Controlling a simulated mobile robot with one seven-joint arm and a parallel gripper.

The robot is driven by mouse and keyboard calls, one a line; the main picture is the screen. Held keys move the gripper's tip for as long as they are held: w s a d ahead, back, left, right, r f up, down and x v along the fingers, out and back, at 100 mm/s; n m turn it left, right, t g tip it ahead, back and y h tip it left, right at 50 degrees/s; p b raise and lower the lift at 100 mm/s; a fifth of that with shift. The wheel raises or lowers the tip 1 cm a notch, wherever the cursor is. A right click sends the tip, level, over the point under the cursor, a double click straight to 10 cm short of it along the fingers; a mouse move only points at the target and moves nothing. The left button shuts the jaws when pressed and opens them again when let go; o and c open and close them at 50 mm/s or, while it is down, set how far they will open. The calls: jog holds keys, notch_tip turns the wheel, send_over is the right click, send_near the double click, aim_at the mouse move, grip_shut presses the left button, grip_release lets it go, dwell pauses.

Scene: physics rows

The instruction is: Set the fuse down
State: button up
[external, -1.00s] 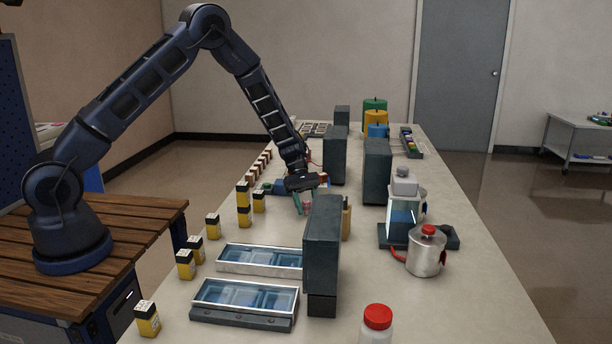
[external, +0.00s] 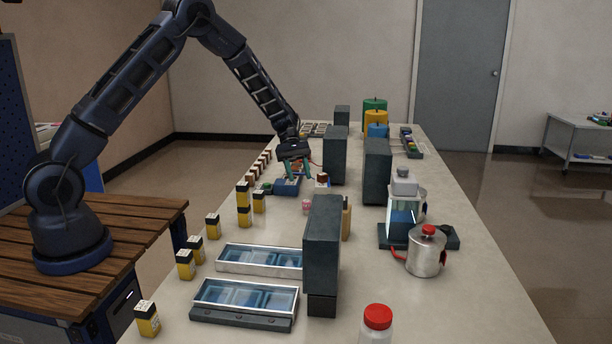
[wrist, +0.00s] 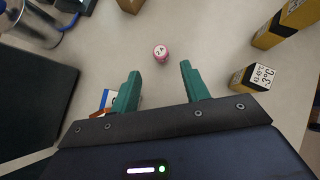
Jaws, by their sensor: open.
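The fuse, a small pink cylinder (external: 308,207) marked "2A" on its top, stands on the pale bench, left of the front dark block. In the wrist view the fuse (wrist: 160,54) is a little beyond my fingertips, between their lines and touching neither. My gripper (external: 297,174) has green fingers and is raised above the bench, behind the fuse in the external view. In the wrist view my gripper (wrist: 159,72) is wide apart with nothing between the fingers.
Tall dark blocks (external: 322,240) stand along the bench. Yellow-and-black boxes (external: 243,193) line its left side; one (wrist: 257,76) is right of my fingers. A small blue device (external: 286,187) is below my gripper. A metal jug (external: 426,252) stands at the right. Bench around the fuse is clear.

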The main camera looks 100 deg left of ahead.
jog(key=s+d+r+m+g+y, duration=0.15)
jog(key=d+r+m, duration=0.25)
jog(key=d+r, duration=0.5)
jog(key=s+d+r+m+y, duration=0.1)
jog(key=s+d+r+m, duration=0.25)
jog(key=d+r, duration=0.5)
jog(key=s+d+r+m+g+y, duration=0.1)
jog(key=d+r+m, duration=0.3)
jog(key=d+r, duration=0.5)
jog(key=s+d+r+m+t+y, duration=0.1)
jog(key=s+d+m+y, duration=0.1)
jog(key=s+d+m, duration=0.4)
jog(key=s+d+r+m+t+y, duration=0.1)
jog(key=s+d+m, duration=0.5)
jog(key=s+d, duration=0.6)
jog(key=s+r+y, duration=0.1)
jog(key=s, duration=0.4)
jog(key=shift+s+d+r+t, duration=0.25)
jog(key=shift+s+d+t, duration=0.05)
jog(key=shift+d+t, duration=0.1)
